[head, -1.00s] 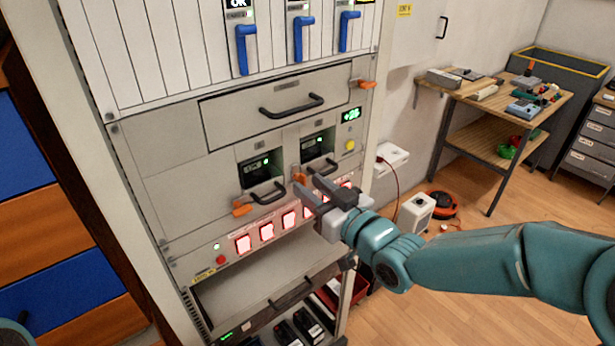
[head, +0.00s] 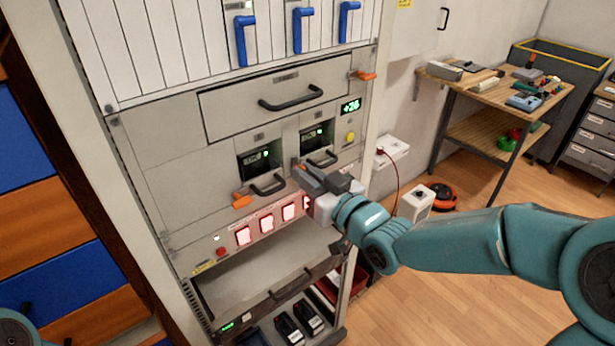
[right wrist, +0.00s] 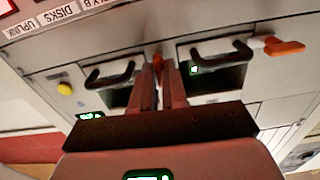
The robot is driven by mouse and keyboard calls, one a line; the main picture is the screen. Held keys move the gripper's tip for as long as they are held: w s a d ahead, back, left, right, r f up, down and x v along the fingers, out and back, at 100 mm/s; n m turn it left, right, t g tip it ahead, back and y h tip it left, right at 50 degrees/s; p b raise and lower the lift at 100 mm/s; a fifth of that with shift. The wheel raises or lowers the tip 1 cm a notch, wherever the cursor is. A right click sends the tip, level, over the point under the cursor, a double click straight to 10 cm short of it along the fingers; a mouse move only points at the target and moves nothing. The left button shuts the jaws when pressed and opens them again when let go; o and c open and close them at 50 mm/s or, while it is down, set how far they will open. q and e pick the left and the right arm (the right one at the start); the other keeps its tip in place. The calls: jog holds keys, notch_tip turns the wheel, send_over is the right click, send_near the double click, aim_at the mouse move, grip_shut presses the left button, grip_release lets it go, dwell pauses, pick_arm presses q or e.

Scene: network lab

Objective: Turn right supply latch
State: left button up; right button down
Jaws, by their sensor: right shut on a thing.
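The right supply latch (right wrist: 157,64) is a small orange lever. It shows between my finger tips in the right wrist view, and in the head view my fingers mostly hide it. My right gripper (head: 301,169) is shut on it, at the lower left of the right supply (head: 317,137). The right supply has a dark window and a black handle (head: 320,160). The left supply (head: 259,160) sits beside it, with its own orange latch (head: 241,201) pointing left; that latch also shows in the right wrist view (right wrist: 278,46). My left gripper is out of view.
Lit red-white switches (head: 267,224) run in a row just below the supplies. A drawer with a black handle (head: 290,100) is above, with another orange latch (head: 364,75). A yellow button (head: 350,137) is to the right.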

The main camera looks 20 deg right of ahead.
jog(key=m+b, duration=0.3)
jog(key=m, duration=0.5)
jog(key=m+b, duration=0.4)
jog(key=m, duration=0.5)
jog(key=shift+d+f, duration=0.15)
jog(key=shift+f, duration=0.05)
jog(key=shift+m, duration=0.4)
jog(key=c, duration=1.2)
grip_release()
